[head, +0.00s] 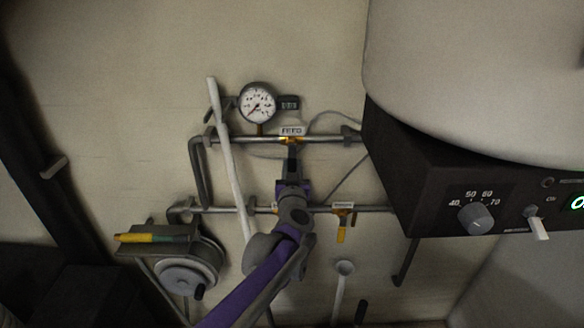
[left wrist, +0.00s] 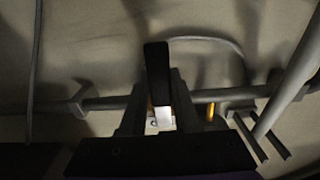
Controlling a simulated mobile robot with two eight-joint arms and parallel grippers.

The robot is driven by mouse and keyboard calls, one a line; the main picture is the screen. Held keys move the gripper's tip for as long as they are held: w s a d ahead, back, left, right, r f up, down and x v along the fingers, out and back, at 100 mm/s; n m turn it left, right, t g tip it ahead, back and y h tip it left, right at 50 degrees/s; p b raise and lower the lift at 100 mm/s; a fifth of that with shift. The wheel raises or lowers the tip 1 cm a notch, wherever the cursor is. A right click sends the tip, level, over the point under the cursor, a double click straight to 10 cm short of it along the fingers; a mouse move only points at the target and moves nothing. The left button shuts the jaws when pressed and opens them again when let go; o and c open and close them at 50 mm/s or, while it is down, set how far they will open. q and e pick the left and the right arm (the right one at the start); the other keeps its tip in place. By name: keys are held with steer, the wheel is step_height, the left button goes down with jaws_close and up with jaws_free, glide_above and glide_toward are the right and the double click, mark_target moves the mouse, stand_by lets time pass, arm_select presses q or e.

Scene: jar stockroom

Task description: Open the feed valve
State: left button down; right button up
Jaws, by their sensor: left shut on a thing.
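The feed valve (head: 291,140) is a small brass fitting on the upper wall pipe, under a white FEED label (head: 292,131). My left gripper (head: 292,162) reaches up to it from below and covers most of its handle in the head view. In the left wrist view a dark upright handle (left wrist: 157,68) stands between the two fingers of my left gripper (left wrist: 157,105). The fingers are shut on it. A bit of brass and white shows behind it. The handle's exact angle to the pipe is hard to tell. My right gripper is not in view.
A pressure gauge (head: 257,103) sits above the pipe, left of the valve. A pale slanted rod (head: 230,155) stands left of my arm. A second valve with a yellow handle (head: 341,235) is on the lower pipe. A black control box (head: 440,185) juts out at right.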

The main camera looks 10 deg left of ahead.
mark_target(314, 141)
arm_select(q)
steer(key=shift+d+n, duration=0.15)
steer(key=shift+n, duration=0.15)
stand_by(0.6)
steer(key=shift+w+d+n, duration=0.1)
steer(key=shift+d+n, duration=0.3)
steer(key=shift+n, duration=0.4)
steer(key=shift+w+d+r+n+p, duration=0.15)
steer(key=shift+d+r+n+p, duration=0.55)
steer(key=shift+n, duration=1.95)
steer(key=shift+w+d+r+n+p, duration=0.2)
steer(key=shift+d+r+n, duration=0.85)
steer(key=shift+n, duration=1.55)
steer(key=shift+w+d+r+n+p, duration=0.15)
steer(key=shift+d+r+n+p, duration=0.75)
steer(key=shift+n, duration=1.75)
steer(key=shift+a+r+b, duration=0.35)
steer(key=shift+b, duration=0.1)
steer(key=c, duration=0.6)
jaws_free()
steer(key=shift+c, duration=0.2)
